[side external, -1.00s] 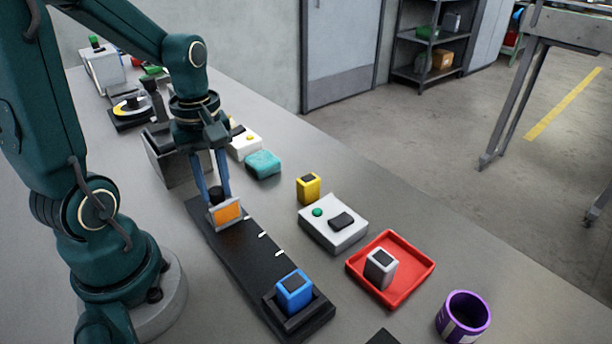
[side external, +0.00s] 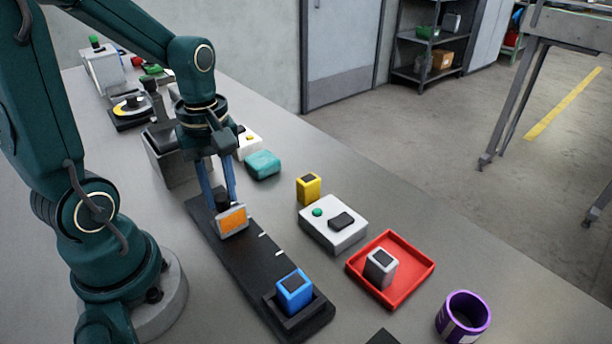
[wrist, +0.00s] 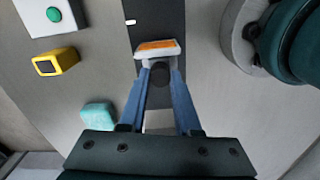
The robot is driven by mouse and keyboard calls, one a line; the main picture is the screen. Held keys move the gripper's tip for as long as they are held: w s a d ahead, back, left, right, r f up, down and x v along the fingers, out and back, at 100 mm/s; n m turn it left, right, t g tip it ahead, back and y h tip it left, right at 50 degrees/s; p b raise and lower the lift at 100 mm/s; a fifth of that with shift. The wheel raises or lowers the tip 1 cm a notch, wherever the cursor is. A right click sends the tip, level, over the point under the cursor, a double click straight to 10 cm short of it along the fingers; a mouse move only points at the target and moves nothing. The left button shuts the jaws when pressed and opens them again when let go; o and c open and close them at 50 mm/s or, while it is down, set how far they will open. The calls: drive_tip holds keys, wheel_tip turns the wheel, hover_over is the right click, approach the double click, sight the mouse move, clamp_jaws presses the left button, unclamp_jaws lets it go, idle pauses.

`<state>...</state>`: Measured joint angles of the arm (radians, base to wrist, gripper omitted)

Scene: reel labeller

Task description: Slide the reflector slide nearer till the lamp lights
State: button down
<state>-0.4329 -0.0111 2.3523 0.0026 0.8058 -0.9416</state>
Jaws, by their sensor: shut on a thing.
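The reflector slide, an orange plate in a pale frame (side external: 232,220) with a black knob behind it, stands on a long black track (side external: 250,259). In the wrist view the orange plate (wrist: 157,47) is just past my fingertips. My gripper (side external: 221,197) is shut on the black knob (wrist: 160,73), its blue fingers on either side. A blue block with a dark top (side external: 294,290) sits in a holder at the track's near end, apart from the slide. A white box (side external: 333,224) beside the track carries a green dome (side external: 317,212) and a black part; I cannot tell whether the dome is lit.
A yellow block (side external: 308,187) and a teal block (side external: 263,164) lie right of the track. A red tray (side external: 419,283) holds a grey block (side external: 380,267); a purple cup (side external: 463,315) stands near it. The track between slide and blue block is clear.

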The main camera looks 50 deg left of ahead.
sight(231, 211)
drive_tip(key=shift+d, duration=1.45)
drive_tip(key=c, duration=0.6)
unclamp_jaws()
drive_tip(key=shift+r, duration=2.6)
drive_tip(key=s+d+r+m+t, duration=0.1)
drive_tip(key=d+m+t, duration=0.1)
drive_tip(key=m, duration=0.6)
drive_tip(key=d+r+m+t, duration=0.2)
drive_tip(key=m+t, duration=0.1)
drive_tip(key=m, duration=0.4)
drive_tip(key=shift+s+d+r+m+t, duration=0.25)
drive_tip(key=shift+s+d+m+t, duration=0.05)
drive_tip(key=shift+s+d+m, duration=0.1)
